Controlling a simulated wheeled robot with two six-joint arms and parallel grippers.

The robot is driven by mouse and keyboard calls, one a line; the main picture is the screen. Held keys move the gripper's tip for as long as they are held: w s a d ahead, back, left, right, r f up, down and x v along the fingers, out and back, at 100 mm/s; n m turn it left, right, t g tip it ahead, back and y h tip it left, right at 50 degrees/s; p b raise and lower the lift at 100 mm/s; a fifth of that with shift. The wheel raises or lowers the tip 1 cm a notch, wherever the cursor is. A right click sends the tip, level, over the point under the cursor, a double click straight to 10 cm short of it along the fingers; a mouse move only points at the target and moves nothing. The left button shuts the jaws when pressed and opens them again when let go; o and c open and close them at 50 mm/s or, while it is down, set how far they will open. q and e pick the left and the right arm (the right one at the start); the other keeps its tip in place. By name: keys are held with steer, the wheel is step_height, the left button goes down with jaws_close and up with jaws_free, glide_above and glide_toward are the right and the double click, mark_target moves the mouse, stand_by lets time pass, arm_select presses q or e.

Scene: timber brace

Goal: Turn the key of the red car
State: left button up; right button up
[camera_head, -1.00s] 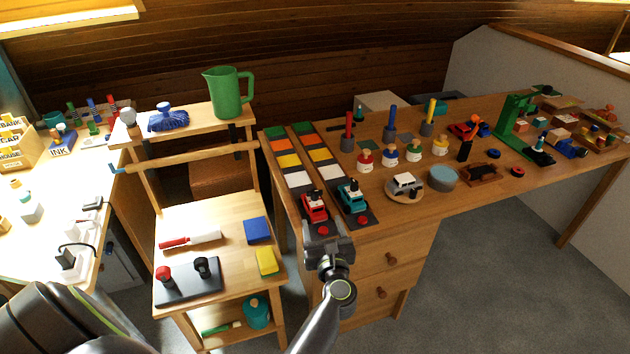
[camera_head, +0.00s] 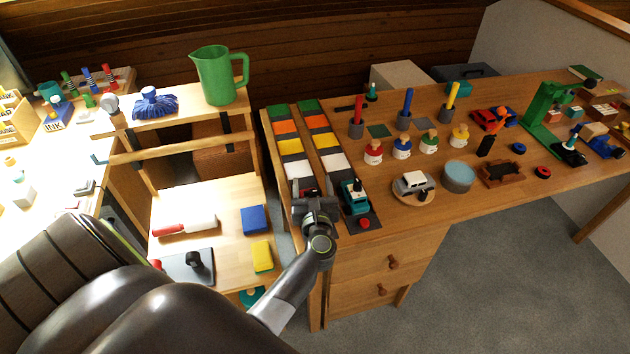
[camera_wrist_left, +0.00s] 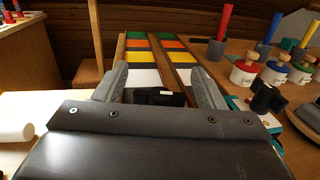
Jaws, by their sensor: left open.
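The red car (camera_head: 307,184) stands at the near end of the left colour-striped lane (camera_head: 290,147) on the workbench. In the head view my left gripper covers most of it, and its key cannot be made out. My left gripper (camera_head: 312,198) is open over the car's near end. In the left wrist view the two fingers (camera_wrist_left: 161,84) stand apart, with a dark part bearing a small white patch (camera_wrist_left: 166,94) low between them. I cannot tell whether the fingers touch it. My right gripper is not in view.
A lower shelf with blue (camera_head: 255,219) and yellow blocks (camera_head: 262,256) lies left.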

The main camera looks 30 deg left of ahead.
arm_select(q)
steer(key=shift+c, duration=0.4)
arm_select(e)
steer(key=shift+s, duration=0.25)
arm_select(q)
steer(key=c, duration=0.9)
steer(key=shift+m+t+h, duration=0.4)
steer(key=shift+h, duration=0.1)
